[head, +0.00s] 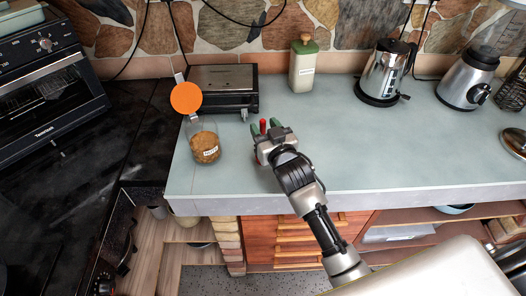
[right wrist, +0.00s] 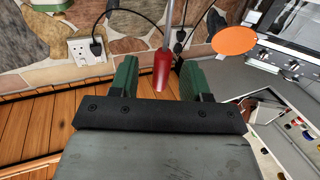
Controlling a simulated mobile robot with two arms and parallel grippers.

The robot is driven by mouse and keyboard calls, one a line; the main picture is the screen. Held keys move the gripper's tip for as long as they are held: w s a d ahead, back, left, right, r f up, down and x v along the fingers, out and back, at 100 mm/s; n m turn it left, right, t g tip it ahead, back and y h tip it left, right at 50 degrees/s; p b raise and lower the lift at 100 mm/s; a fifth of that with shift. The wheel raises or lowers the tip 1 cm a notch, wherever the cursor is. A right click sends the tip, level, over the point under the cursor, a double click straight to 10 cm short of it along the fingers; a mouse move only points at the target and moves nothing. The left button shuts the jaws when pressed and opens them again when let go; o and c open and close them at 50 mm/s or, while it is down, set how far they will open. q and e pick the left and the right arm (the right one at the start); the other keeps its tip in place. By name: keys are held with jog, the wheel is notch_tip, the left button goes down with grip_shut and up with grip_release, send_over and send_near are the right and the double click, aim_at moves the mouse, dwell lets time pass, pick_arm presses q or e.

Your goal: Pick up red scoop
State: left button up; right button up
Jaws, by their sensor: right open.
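The red scoop shows in the right wrist view as a red handle (right wrist: 161,70) with a thin grey shaft running up from it; its far end is hard to make out. In the head view only a small red part of the scoop (head: 263,126) shows, between the green fingertips. My right gripper (head: 265,129) is over the counter. It is open, its two green fingers on either side of the handle with visible gaps in the right wrist view (right wrist: 156,64). My left gripper is not in view.
A glass jar (head: 205,147) with an orange lid (head: 186,97) stands left of my right gripper. A kettle (head: 386,72) and a blender (head: 468,78) stand right. The counter (head: 400,145) is clear at centre right.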

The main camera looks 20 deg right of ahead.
jog(key=w, duration=0.3)
jog(key=shift+w+a, duration=0.1)
jog(key=shift+a, duration=0.15)
grip_shut()
